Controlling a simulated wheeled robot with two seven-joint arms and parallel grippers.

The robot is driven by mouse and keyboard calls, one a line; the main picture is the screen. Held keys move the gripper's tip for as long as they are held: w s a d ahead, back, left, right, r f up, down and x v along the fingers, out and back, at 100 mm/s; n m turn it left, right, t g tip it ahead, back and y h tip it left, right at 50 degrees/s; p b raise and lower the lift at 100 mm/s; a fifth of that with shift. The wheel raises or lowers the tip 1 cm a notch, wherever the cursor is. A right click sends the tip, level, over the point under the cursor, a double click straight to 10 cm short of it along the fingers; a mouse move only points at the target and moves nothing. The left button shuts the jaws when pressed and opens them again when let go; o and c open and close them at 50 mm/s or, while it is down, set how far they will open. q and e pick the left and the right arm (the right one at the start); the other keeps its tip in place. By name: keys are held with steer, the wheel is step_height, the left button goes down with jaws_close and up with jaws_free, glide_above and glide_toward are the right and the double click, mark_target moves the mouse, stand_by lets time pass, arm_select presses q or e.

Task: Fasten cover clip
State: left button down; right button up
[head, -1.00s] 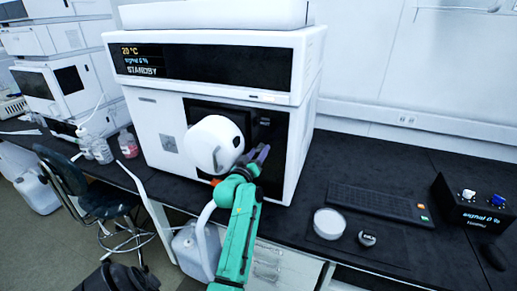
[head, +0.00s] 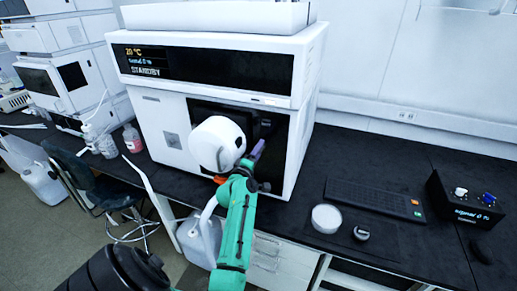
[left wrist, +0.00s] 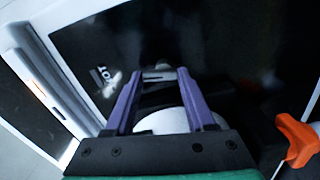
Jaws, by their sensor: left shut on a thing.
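A white round cover (head: 217,145) with a black side stands out from the dark front of the white instrument (head: 170,125). An orange lever (head: 220,180) shows at its lower edge. An orange lever also shows at the right of the left wrist view (left wrist: 299,140). My left gripper (head: 257,150), with purple fingers, is at the right side of the cover, before the dark front. In the left wrist view, its fingers (left wrist: 160,73) are shut on a small grey bar (left wrist: 157,75); I cannot tell whether this is the clip. A white rounded surface (left wrist: 165,121) lies behind them. My right gripper is not in view.
The black bench to the right holds a white round dish (head: 326,218), a small dark puck (head: 361,233), a keyboard (head: 372,198) and a black control box (head: 465,210). Bottles (head: 132,138) and a chair (head: 105,190) are at the left.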

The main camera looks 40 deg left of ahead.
arm_select(q)
steer(key=shift+n+p, duration=0.4)
steer(key=shift+n, duration=0.7)
steer(key=shift+c, duration=1.2)
jaws_free()
steer(key=shift+f, duration=0.1)
